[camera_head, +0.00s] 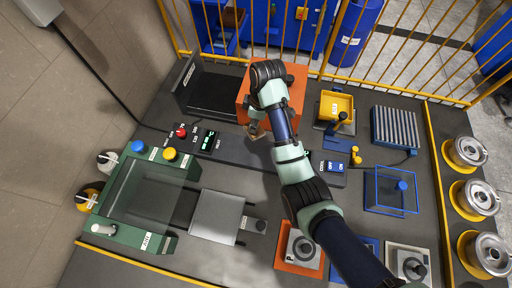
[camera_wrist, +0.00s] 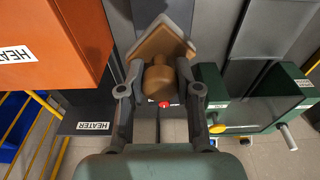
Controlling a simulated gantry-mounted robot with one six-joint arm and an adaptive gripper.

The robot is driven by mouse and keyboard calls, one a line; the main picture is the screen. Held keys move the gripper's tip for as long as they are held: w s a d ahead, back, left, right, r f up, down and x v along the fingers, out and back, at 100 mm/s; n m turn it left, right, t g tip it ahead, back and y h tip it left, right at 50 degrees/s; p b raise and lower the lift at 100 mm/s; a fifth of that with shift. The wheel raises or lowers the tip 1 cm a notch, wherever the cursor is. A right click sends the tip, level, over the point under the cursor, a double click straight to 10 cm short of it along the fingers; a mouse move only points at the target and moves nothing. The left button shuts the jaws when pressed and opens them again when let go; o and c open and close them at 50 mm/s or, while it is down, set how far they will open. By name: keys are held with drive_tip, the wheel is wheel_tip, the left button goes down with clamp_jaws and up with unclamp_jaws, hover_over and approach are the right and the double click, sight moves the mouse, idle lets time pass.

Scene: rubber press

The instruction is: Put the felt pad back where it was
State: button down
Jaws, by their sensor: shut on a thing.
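The felt pad is a tan-brown square plate with a round brown knob (camera_wrist: 158,82); that it is felt I cannot confirm by look. In the wrist view my gripper (camera_wrist: 160,88) is shut on the knob, with one finger on each side, and the plate lies beyond the fingertips. In the head view my gripper (camera_head: 257,124) is at the left front of the orange heater box, and only a small tan part of the pad (camera_head: 254,131) shows below it. The pad appears held above the dark control strip (camera_head: 235,150). Its former place cannot be made out for certain.
The orange heater box (camera_head: 301,84) stands close to my gripper. A green press (camera_head: 128,205) is at left, with a grey plate (camera_head: 216,216) beside it. An orange square station (camera_head: 284,262), a blue station partly behind my arm and a blue frame (camera_head: 391,209) are at right.

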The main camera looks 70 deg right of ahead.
sight(260, 130)
wheel_tip(260, 130, down, 16)
drive_tip(key=b, duration=0.2)
drive_tip(key=shift+s+a+r+b, duration=0.1)
drive_tip(key=shift+b, duration=0.25)
drive_tip(key=c, duration=0.8)
unclamp_jaws()
drive_tip(key=r+p, duration=0.1)
drive_tip(key=r, duration=0.3)
drive_tip(key=s+r+p, duration=0.1)
drive_tip(key=r, duration=0.3)
drive_tip(key=r+p, duration=0.1)
drive_tip(key=r, duration=0.3)
drive_tip(key=shift+s, duration=0.4)
